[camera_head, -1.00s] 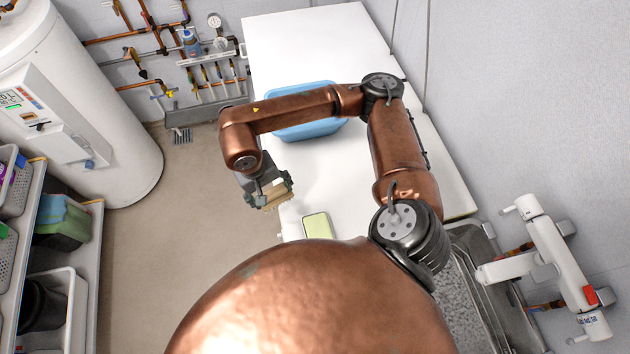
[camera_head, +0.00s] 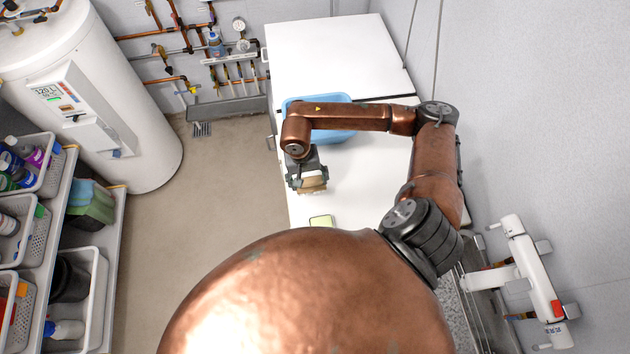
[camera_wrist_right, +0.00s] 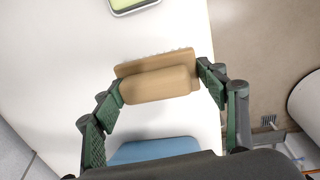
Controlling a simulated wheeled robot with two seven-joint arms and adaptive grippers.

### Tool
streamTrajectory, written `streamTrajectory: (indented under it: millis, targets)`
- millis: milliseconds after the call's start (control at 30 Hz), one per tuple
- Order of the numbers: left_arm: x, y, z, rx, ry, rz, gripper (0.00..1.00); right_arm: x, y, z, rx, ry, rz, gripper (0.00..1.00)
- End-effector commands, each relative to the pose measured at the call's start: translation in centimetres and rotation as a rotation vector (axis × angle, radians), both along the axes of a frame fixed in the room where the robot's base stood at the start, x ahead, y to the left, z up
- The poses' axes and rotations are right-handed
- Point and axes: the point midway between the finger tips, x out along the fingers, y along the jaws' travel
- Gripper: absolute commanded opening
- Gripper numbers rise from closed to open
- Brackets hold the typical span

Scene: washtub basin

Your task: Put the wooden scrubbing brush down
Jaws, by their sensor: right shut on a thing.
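The wooden scrubbing brush (camera_head: 312,185) is light brown and is held by my right gripper (camera_head: 308,182) over the left edge of the white counter (camera_head: 365,180). In the right wrist view the brush (camera_wrist_right: 158,78) lies crosswise between the green-padded fingers of the right gripper (camera_wrist_right: 163,88), which are shut on its ends. White bristle tips show along its far edge. The white counter surface (camera_wrist_right: 55,75) is behind it; I cannot tell whether the brush touches it. My left gripper is out of view.
A blue basin (camera_head: 335,134) stands on the counter behind my right arm. A yellow-green pad (camera_head: 321,221) lies on the counter nearer to me. Shelves with baskets (camera_head: 30,235) stand at left, and a white tank (camera_head: 110,100) behind them. Floor between is clear.

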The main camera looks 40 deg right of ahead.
Motion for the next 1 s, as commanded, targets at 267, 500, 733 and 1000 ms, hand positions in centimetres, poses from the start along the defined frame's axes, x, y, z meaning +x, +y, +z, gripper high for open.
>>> streamTrajectory:
  millis: [267,500,733,1000]
  targets:
    - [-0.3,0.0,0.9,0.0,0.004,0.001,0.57,0.8,-2.3,-3.0,0.002,-0.001,0.0,0.13]
    - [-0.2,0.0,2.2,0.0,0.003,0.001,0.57,0.9,-3.1,-5.5,0.003,0.004,-0.001,0.13]
    - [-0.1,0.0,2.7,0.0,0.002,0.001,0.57,1.1,-3.2,-7.1,0.002,-0.001,0.001,0.13]
    - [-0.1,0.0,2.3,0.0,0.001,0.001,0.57,1.1,-3.2,-7.4,0.001,-0.001,0.002,0.13]
